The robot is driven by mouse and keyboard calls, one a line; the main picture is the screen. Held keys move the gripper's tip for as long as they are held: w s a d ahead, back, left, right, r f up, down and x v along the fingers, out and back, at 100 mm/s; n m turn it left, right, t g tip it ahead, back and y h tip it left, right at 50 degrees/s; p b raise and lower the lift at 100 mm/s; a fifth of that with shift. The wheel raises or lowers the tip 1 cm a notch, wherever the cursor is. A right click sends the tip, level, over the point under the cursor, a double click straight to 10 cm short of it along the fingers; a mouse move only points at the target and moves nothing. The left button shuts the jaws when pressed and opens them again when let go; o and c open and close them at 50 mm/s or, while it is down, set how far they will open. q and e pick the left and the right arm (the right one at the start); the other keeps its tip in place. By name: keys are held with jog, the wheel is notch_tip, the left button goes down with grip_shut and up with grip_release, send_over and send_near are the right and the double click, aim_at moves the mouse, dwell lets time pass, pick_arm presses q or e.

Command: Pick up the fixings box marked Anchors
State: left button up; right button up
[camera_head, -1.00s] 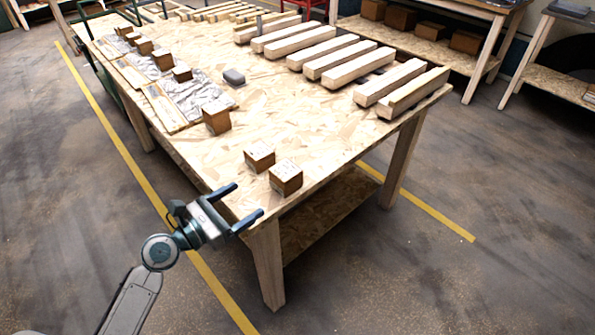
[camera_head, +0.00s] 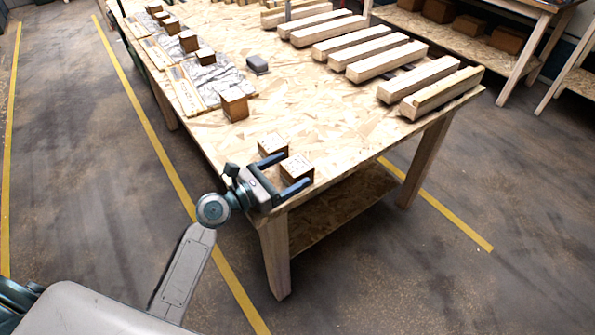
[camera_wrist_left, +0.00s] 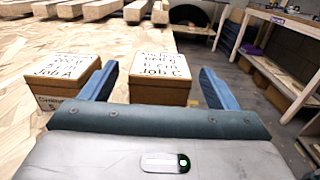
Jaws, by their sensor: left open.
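Two small brown fixings boxes with white written tops stand at the near corner of the wooden table (camera_head: 340,140). The right-hand box (camera_head: 297,166) has a top ending in "Job C"; its first line looks like "Anchors" but is hard to read. In the left wrist view this box (camera_wrist_left: 160,88) stands between the finger lines, a little beyond the palm. The other box (camera_head: 272,143) reads "Job A" and stands left of the left finger in the left wrist view (camera_wrist_left: 60,72). My left gripper (camera_head: 287,171) is open, its fingers reaching around the Job C box without closing on it.
Another brown box (camera_head: 234,104) and a small grey object (camera_head: 257,65) stand farther back. Several timber blocks (camera_head: 387,62) lie at the back right. Trays with silvery lining (camera_head: 208,75) hold more boxes along the left edge. The table middle is clear.

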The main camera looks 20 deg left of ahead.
aim_at(307, 160)
pick_arm(q)
jog(key=x, duration=0.5)
jog(key=shift+s, duration=0.1)
pick_arm(e)
jog(key=shift+s+d+f, duration=0.1)
jog(key=shift+s+f, duration=0.25)
jog(key=shift+f, duration=0.4)
pick_arm(q)
jog(key=shift+c, duration=1.1)
jog(key=c, duration=1.1)
jog(key=shift+c, duration=1.2)
pick_arm(e)
jog(key=shift+w+r, duration=0.1)
jog(key=shift+r, duration=0.05)
pick_arm(q)
jog(key=shift+r+p, duration=0.1)
jog(key=shift+p, duration=0.2)
